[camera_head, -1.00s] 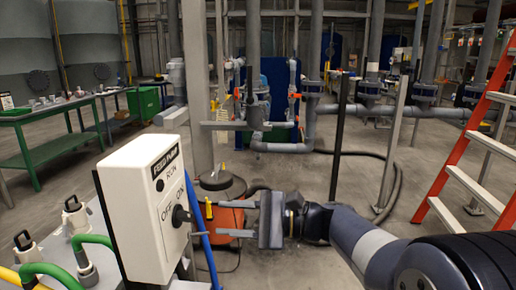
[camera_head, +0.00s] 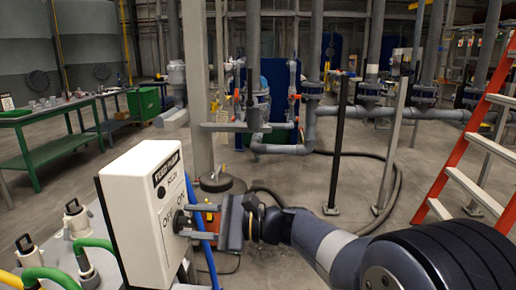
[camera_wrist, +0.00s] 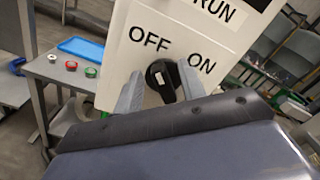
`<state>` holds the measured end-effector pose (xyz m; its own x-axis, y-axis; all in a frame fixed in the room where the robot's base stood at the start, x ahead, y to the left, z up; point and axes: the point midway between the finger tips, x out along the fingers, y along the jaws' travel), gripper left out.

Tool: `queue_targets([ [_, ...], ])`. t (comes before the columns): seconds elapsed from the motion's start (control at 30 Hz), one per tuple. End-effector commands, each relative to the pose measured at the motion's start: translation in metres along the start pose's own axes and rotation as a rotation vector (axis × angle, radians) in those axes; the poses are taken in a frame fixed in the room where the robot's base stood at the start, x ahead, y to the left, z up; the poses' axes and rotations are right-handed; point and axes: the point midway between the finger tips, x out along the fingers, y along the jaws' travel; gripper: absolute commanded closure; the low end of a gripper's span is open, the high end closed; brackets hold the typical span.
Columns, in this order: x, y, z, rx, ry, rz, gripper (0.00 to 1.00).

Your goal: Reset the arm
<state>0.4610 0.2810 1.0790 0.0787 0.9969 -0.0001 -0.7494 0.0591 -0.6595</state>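The white FEED PUMP control box (camera_head: 140,215) stands at the lower left in the head view. Its face, with RUN, OFF and ON labels, fills the top of the wrist view (camera_wrist: 190,35). The black selector knob (camera_wrist: 162,80) sits below and between OFF and ON; I cannot tell which label it points to. My gripper (camera_wrist: 160,92) is open, with one grey finger on each side of the knob. The right finger is very close to the knob; contact is unclear. In the head view my gripper (camera_head: 190,222) reaches the box face from the right, and its fingers partly hide the knob.
Green and yellow hoses (camera_head: 45,275) lie left of the box. A blue pipe (camera_head: 203,230) rises behind my fingers. A grey column (camera_head: 198,90) and pipework stand behind. An orange ladder (camera_head: 470,150) is at the right. Open floor lies between.

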Motion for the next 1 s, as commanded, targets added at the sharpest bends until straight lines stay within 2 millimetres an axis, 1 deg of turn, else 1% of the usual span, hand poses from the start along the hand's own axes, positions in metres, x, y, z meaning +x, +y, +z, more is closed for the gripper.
queue_targets([
  [0.03,-0.0003,-0.0045,0.0042,0.029,0.0,0.0,0.62],
  [0.07,-0.0003,-0.0049,0.0043,0.048,0.0,0.0,0.62],
  [0.8,-0.0008,-0.0129,0.0014,0.502,0.0,0.001,0.62],
  [1.0,-0.0009,-0.0136,-0.0007,0.603,0.0,0.0,0.62],
])
